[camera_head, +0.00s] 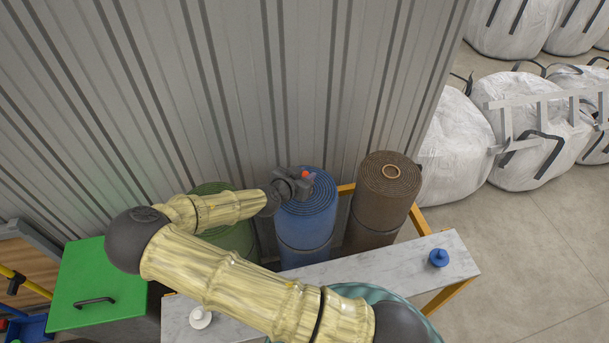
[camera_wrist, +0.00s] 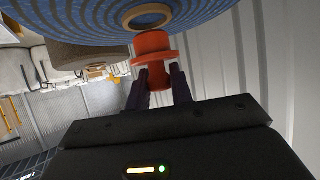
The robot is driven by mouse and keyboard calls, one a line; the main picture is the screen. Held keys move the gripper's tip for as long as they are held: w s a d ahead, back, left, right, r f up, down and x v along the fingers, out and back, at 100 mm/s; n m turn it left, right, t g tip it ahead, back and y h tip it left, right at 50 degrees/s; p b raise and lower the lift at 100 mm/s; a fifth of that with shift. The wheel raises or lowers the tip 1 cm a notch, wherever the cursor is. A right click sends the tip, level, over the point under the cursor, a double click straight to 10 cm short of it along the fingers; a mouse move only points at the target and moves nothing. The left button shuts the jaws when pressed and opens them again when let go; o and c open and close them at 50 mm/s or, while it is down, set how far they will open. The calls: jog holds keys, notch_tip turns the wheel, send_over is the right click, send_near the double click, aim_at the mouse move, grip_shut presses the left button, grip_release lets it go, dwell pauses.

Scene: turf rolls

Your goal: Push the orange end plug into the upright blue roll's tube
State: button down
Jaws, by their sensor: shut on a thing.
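The blue roll (camera_head: 306,226) stands upright between a green and a brown roll. In the wrist view its spiral top (camera_wrist: 215,18) fills the upper edge, with the tan-rimmed tube mouth (camera_wrist: 148,17) open. My gripper (camera_head: 292,184) is over the roll's top, at its left side in the head view. In the wrist view its dark fingers (camera_wrist: 158,82) are shut on the orange end plug (camera_wrist: 153,46). The plug is outside the tube, close to the mouth's rim; I cannot tell whether they touch. A bit of the plug shows in the head view (camera_head: 305,174).
The brown roll (camera_head: 376,205) stands close on the right, the green roll (camera_head: 236,236) on the left, partly behind my arm. A corrugated wall (camera_head: 300,80) rises behind. A pale bench (camera_head: 400,266) in front bears a blue plug (camera_head: 438,258) and a white plug (camera_head: 200,318).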

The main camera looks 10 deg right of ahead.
jog(key=shift+f+b, duration=1.4)
jog(key=shift+f, duration=0.25)
jog(key=c, duration=1.1)
grip_release()
jog(key=shift+c, duration=0.2)
jog(key=shift+s+a, duration=0.1)
jog(key=b+v, duration=0.2)
jog(key=v, duration=1.5)
